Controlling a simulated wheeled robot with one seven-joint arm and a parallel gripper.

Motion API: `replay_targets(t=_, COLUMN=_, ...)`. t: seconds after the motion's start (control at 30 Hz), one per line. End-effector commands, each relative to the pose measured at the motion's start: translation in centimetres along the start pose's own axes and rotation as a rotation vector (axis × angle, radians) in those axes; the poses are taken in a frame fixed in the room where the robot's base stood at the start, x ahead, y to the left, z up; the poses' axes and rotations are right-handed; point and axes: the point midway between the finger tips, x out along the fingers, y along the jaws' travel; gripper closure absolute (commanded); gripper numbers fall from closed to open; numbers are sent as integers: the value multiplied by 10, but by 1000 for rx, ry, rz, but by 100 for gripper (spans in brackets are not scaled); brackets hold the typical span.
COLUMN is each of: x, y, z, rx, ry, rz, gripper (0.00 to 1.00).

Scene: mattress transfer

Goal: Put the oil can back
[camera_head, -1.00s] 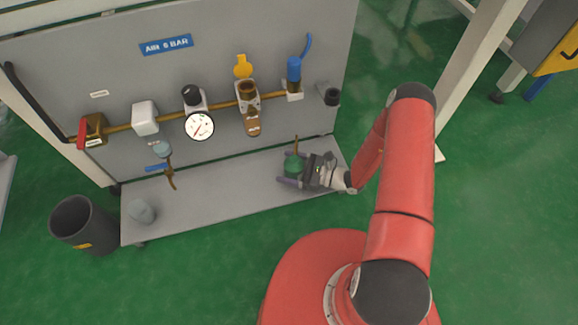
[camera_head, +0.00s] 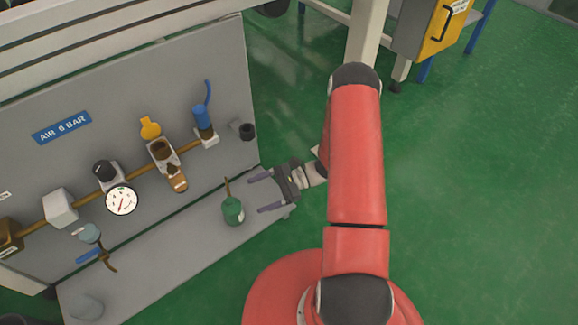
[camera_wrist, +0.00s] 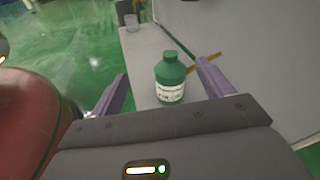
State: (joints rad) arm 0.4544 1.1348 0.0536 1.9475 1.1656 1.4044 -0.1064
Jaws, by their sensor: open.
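The green oil can (camera_head: 233,211) stands upright on the grey shelf at the foot of the panel, with a thin brown spout rising from it. My gripper (camera_head: 258,194) is open, to the right of the can, with its fingers pointing toward it. In the wrist view the can (camera_wrist: 170,78), with a white label, stands ahead between the two purple fingers (camera_wrist: 160,84). It looks free of both fingers.
The grey shelf (camera_head: 150,262) runs along the panel (camera_head: 75,165). A round black holder (camera_head: 247,131) sits at the panel's right end, beside the blue-capped fitting (camera_head: 203,118). Green floor is clear on the right.

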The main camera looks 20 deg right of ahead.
Motion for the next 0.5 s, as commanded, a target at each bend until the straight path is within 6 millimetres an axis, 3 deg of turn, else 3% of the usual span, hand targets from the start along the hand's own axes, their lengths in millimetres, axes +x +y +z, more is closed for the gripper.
replay_targets(t=0.03, x=-2, y=-5, z=25, rx=-66, ry=42, rz=65, gripper=21)
replay_targets(t=0.1, x=-4, y=-5, z=54, rx=-144, ry=100, rz=155, gripper=21)
replay_targets(t=0.5, x=-24, y=22, z=196, rx=-623, ry=489, rz=587, gripper=21)
